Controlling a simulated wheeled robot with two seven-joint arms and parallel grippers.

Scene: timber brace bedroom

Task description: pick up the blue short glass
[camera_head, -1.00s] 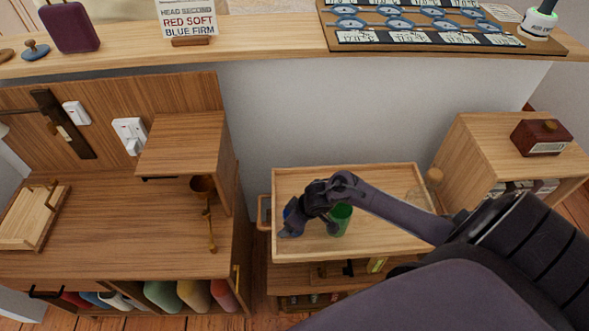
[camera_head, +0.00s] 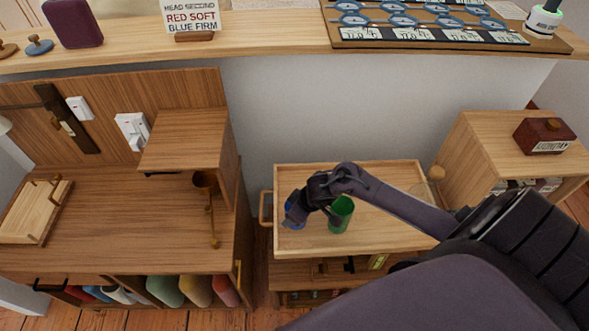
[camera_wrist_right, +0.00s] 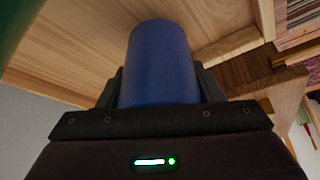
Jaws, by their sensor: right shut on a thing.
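The blue short glass (camera_head: 297,212) is mostly hidden by my right gripper (camera_head: 306,219) in the head view. In the right wrist view the blue glass (camera_wrist_right: 160,62) stands between the two dark fingers of my right gripper (camera_wrist_right: 158,82), which is shut on it. The glass is over the left part of the wooden trolley's tray top (camera_head: 385,222). I cannot tell clearly how far it is off the surface. My left gripper is not in view.
A green glass (camera_head: 342,214) stands on the tray close to the right of my right gripper. The tray has a raised rim. A desk stands left, a wooden cabinet (camera_head: 490,148) right.

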